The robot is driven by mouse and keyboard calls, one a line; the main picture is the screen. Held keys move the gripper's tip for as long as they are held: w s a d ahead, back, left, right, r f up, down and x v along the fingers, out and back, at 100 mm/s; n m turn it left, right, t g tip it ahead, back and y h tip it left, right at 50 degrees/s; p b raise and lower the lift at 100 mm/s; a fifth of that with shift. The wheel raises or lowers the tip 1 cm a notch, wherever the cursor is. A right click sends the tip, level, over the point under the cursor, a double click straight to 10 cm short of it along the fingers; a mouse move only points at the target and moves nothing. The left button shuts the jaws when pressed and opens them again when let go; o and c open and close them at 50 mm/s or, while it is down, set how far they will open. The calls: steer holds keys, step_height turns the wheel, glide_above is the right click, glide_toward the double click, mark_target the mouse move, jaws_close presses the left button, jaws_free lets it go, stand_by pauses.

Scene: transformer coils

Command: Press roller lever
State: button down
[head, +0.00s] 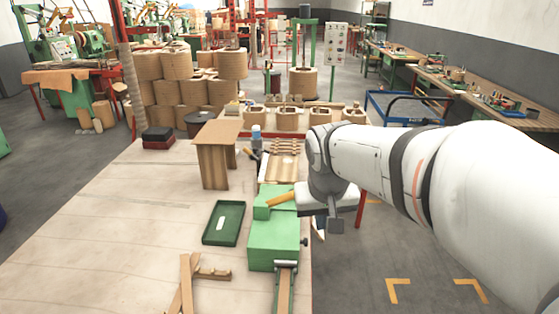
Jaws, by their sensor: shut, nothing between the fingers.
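A green machine (273,246) stands at the right edge of the wooden worktable. A tan, wood-coloured bar (283,199) lies across its top, with its right end close to my gripper; I cannot tell for sure whether this bar is the roller lever. My gripper (335,226) hangs at the end of my white arm, just right of the machine and pointing down. It is shut and empty. I cannot tell whether it touches the bar or the machine.
A green tray (224,223) lies left of the machine. A small wooden stand (214,153) is behind the tray, and wooden strips (186,283) lie in front. The worktable (110,235) is clear at left. Open floor lies right of the table.

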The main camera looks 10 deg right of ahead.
steer(key=w+a+r+h+p, duration=0.1)
steer(key=w+a, duration=0.1)
steer(key=w, duration=1)
steer(key=w+a+r+m+t+p, duration=0.1)
steer(key=w+a, duration=0.1)
steer(key=w, duration=1)
steer(key=shift+w+a+r+h+p, duration=0.2)
steer(key=shift+h+p, duration=0.1)
steer(key=shift+h, duration=0.1)
steer(key=p, duration=0.4)
glide_above(284, 199)
steer(key=d, duration=0.4)
steer(key=f, duration=1.2)
steer(key=shift+s+a+f, duration=0.1)
steer(key=shift+s+f, duration=0.25)
